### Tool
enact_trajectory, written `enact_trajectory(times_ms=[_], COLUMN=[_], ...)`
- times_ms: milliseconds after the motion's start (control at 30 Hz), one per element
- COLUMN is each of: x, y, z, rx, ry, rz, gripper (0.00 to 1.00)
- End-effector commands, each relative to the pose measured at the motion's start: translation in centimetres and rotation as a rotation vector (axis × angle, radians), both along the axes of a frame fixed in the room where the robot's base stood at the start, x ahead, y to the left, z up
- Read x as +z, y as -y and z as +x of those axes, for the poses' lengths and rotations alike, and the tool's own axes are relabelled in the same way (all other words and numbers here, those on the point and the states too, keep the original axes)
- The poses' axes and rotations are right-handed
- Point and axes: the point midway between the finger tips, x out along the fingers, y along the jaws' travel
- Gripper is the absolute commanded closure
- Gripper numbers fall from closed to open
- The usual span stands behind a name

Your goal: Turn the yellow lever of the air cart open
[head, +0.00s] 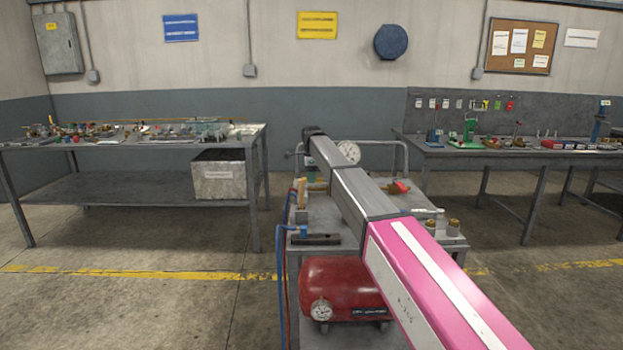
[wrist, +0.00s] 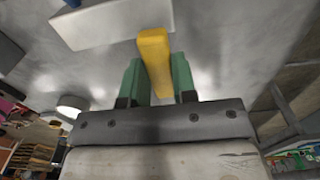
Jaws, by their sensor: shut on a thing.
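The yellow lever (wrist: 155,62) shows in the wrist view as a yellow bar running between the two green fingers of my gripper (wrist: 158,75). The fingers are shut on it, one on each side. Its far end sticks out past the fingertips over a grey metal surface. The air cart (head: 325,222) stands ahead in the head view, with a red tank (head: 345,288) low down and a grey top. My arm reaches over the cart and hides part of its top; I cannot make out the lever clearly there.
A round gauge (head: 349,152) stands at the cart's back. Blue and red hoses (head: 281,265) hang at its left side. Small parts (head: 433,226) lie on the right of the top. Cluttered workbenches stand left (head: 190,144) and right (head: 480,153). The floor left of the cart is clear.

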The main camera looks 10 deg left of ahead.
Motion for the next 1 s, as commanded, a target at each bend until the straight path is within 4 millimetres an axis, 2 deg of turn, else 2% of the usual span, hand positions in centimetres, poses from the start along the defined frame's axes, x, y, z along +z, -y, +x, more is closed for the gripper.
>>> enact_trajectory(times_ms=[333, 367, 400, 433, 767, 867, 1000], x=[0.1, 0.1, 0.1, 0.1, 0.3, 1.3, 3.7], y=[-0.1, -0.1, -0.1, -0.1, 0.0, -0.1, -0.1], z=[0.3, 0.3, 0.3, 0.3, 0.2, 0.2, 0.2], rx=[-0.013, -0.013, -0.013, -0.012, -0.008, -0.008, -0.008], ry=[0.005, 0.005, 0.005, 0.005, 0.003, 0.004, 0.004], rz=[0.001, 0.001, 0.001, 0.001, 0.001, 0.001, 0.002], gripper=[1.00, 0.65, 0.52, 0.49, 0.49, 0.49, 0.49])
